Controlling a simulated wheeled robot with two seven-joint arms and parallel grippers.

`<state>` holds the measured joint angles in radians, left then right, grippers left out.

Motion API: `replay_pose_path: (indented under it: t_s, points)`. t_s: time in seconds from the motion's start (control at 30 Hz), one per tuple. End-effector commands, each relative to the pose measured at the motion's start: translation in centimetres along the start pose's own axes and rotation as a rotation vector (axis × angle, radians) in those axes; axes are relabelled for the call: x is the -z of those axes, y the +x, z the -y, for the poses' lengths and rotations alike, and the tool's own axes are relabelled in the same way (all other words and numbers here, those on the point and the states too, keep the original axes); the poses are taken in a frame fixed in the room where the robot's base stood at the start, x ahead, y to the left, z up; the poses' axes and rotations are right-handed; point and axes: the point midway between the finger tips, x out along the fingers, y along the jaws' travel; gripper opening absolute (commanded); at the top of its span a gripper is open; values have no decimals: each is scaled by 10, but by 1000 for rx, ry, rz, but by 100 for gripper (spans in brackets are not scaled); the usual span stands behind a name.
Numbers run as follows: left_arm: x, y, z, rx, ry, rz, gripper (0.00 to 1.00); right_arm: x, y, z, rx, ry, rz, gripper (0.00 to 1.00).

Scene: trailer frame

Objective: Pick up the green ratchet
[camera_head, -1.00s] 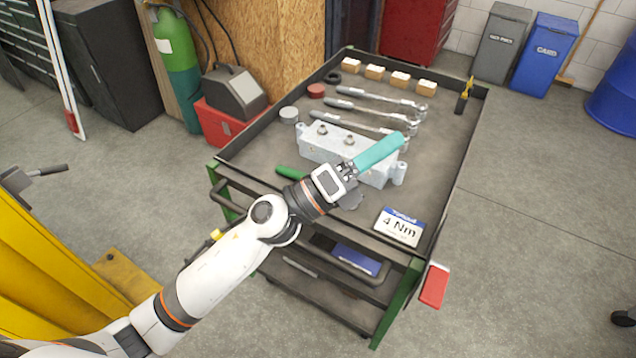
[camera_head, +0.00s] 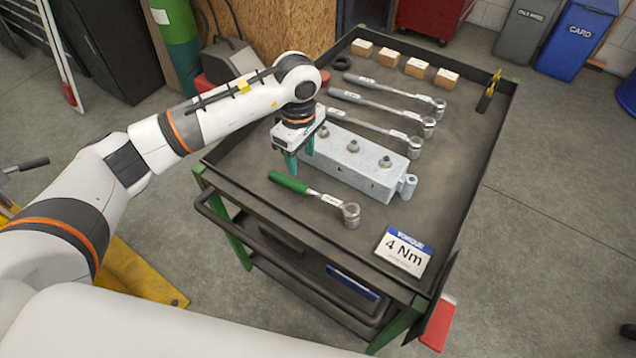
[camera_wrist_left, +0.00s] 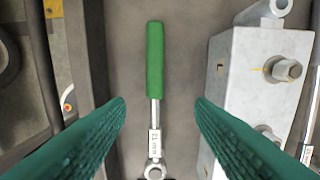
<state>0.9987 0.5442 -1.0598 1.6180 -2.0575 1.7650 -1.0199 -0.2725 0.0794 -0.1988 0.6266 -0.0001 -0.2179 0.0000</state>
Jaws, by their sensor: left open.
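The green ratchet (camera_head: 312,196) lies on the near part of the cart's top tray, with its green handle to the left and its metal head to the right. In the left wrist view the ratchet (camera_wrist_left: 155,70) runs lengthwise between the fingers, with its head toward the bottom edge. My left gripper (camera_head: 299,162) points down above the tray, just behind the green handle and apart from it. Its teal fingers (camera_wrist_left: 160,115) are open with nothing between them. My right gripper is not in view.
A grey metal block (camera_head: 350,165) with bolts stands close behind the ratchet. Several other ratchets (camera_head: 390,88) lie farther back, near small wooden blocks (camera_head: 417,68). The tray has a raised dark rim (camera_head: 285,243).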

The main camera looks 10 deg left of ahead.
Motion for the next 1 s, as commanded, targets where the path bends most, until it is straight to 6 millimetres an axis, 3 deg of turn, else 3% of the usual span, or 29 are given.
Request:
replay_pose_path:
  t_s: [0.13, 0.27, 0.47, 0.63, 0.8, 1.0]
  points:
    - [2, 27, -1, -4, -1, -4, 49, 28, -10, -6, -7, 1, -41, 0]
    - [2, 44, -1, -3, -1, -6, 49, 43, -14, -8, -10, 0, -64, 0]
    - [3, 58, -2, -3, -1, -7, 49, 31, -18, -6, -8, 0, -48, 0]
    - [5, 84, -6, -4, -1, -9, 49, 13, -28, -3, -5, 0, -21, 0]
    - [5, 102, -4, 0, -1, -8, 49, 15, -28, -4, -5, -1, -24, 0]
    - [4, 104, -4, 2, 0, -7, 49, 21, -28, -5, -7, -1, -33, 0]
